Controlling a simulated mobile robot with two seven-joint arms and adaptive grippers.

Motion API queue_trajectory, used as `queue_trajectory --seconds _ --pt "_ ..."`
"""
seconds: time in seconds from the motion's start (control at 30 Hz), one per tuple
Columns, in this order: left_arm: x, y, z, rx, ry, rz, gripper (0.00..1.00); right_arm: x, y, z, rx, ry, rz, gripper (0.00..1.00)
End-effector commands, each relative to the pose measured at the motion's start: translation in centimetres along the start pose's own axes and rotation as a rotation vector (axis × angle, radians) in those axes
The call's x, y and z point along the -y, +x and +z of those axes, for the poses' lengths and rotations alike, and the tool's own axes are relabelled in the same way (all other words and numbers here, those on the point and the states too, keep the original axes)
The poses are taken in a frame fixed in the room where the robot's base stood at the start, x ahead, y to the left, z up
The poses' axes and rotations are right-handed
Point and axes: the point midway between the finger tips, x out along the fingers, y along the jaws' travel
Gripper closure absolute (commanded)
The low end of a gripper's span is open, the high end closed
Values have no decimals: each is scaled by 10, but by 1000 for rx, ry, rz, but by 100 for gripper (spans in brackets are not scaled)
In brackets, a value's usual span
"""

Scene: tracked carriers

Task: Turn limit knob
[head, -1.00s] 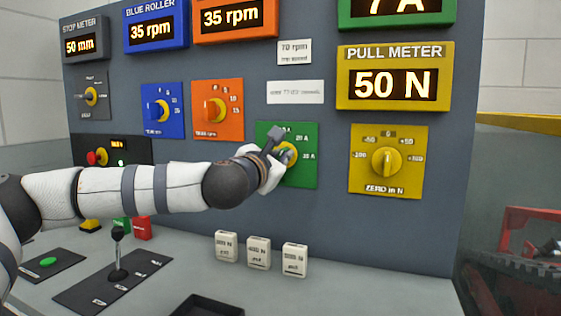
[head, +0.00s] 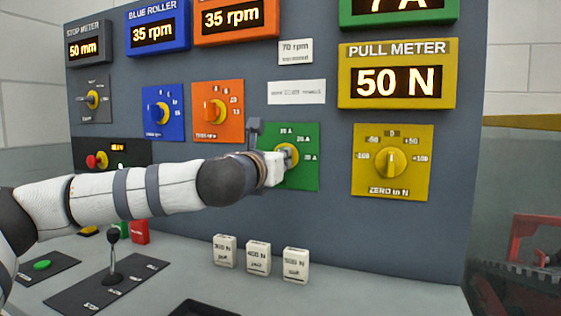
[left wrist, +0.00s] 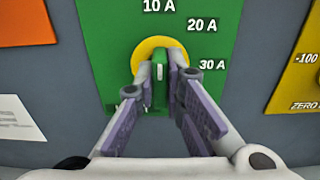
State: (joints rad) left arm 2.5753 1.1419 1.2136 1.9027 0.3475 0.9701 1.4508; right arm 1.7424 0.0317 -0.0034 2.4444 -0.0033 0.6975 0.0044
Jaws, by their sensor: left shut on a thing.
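The limit knob sits on a green plate (head: 307,172) marked 10 A, 20 A and 30 A on the panel. In the left wrist view the green plate (left wrist: 105,50) fills the upper middle. The knob has a yellow disc (left wrist: 143,52) and a narrow green grip (left wrist: 160,88). My left gripper (left wrist: 160,84) is shut on this grip, one finger on each side. In the head view my left gripper (head: 288,157) reaches the knob from the left and hides most of it. The right gripper is not in view.
The yellow pull-meter knob (head: 390,162) is to the right and the orange roller knob (head: 214,111) to the upper left. Several white weight blocks (head: 258,258) stand on the desk below. A black lever (head: 114,255) stands at lower left.

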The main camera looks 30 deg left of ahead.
Motion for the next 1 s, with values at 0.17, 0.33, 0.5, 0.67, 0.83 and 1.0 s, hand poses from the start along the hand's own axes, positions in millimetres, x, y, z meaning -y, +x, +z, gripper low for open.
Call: queue_trajectory --seconds 0.17,0.33,0.5,0.67,0.83,1.0 --pt "0 0 0 0 -6 0 100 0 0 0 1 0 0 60" --pt "0 0 0 0 -5 0 100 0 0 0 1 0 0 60" --pt "0 0 0 0 -5 0 70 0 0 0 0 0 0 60" --pt "0 0 0 0 -4 0 70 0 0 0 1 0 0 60" --pt "0 -4 0 0 -4 -1 70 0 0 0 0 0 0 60" --pt "0 -42 1 1 -5 -3 70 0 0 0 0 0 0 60"
